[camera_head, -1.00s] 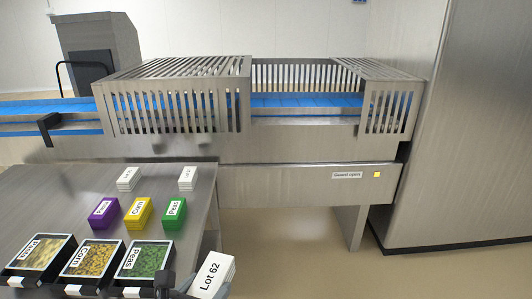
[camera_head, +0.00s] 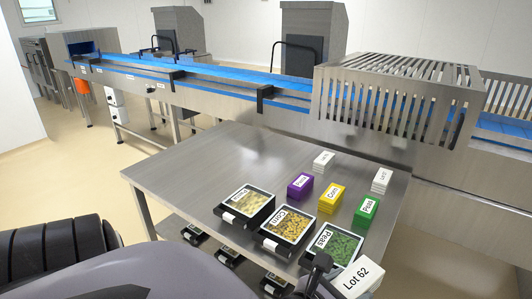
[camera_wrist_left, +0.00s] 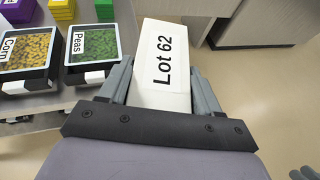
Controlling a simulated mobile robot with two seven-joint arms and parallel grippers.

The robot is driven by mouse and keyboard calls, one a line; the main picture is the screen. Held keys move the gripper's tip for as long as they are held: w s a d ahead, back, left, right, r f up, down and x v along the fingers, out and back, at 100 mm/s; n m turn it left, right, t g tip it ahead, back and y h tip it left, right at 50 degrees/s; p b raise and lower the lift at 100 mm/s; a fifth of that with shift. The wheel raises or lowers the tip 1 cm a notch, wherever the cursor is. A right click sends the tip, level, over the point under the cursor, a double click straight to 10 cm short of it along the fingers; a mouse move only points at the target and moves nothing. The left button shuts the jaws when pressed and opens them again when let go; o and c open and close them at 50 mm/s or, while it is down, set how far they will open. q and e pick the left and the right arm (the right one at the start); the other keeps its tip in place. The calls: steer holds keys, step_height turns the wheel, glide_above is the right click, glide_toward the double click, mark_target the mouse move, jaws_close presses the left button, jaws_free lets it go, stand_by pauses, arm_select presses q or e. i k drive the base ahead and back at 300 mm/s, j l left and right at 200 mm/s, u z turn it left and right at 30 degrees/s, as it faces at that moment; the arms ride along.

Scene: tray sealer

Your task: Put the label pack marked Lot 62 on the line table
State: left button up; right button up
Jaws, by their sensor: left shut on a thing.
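The white label pack marked Lot 62 (camera_head: 357,280) is held in my left gripper (camera_head: 318,284) at the front right edge of the table. In the left wrist view the pack (camera_wrist_left: 163,68) sits between the two fingers of my left gripper (camera_wrist_left: 160,88), which touch its sides. Its Lot 62 face is up. The steel line table (camera_head: 185,160) stands ahead, with a wide bare area on its left. My right gripper is not clearly in view; only a small grey part shows at the lower right of the wrist view.
On the table's right stand trays of corn (camera_head: 267,250), peas (camera_head: 305,258) and a pale food (camera_head: 228,222). Behind them are purple (camera_head: 300,192), yellow (camera_head: 325,205) and green (camera_head: 360,219) packs and two white packs (camera_head: 322,164), (camera_head: 379,186). A conveyor with a slatted guard (camera_head: 400,100) runs behind.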

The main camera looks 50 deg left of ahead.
mark_target(219, 155)
steer(key=k+j, duration=0.1)
steer(key=j, duration=0.75)
steer(key=k+j+z, duration=0.1)
steer(key=j, duration=0.35)
steer(key=k+j, duration=0.1)
steer(key=j, duration=0.3)
steer(key=k+j, duration=0.1)
steer(key=j, duration=0.35)
steer(key=k+j, duration=0.1)
steer(key=j, duration=0.3)
steer(key=i+j, duration=0.1)
steer(key=j, duration=0.95)
steer(key=i+j+z, duration=0.15)
steer(key=j, duration=0.85)
steer(key=k, duration=0.05)
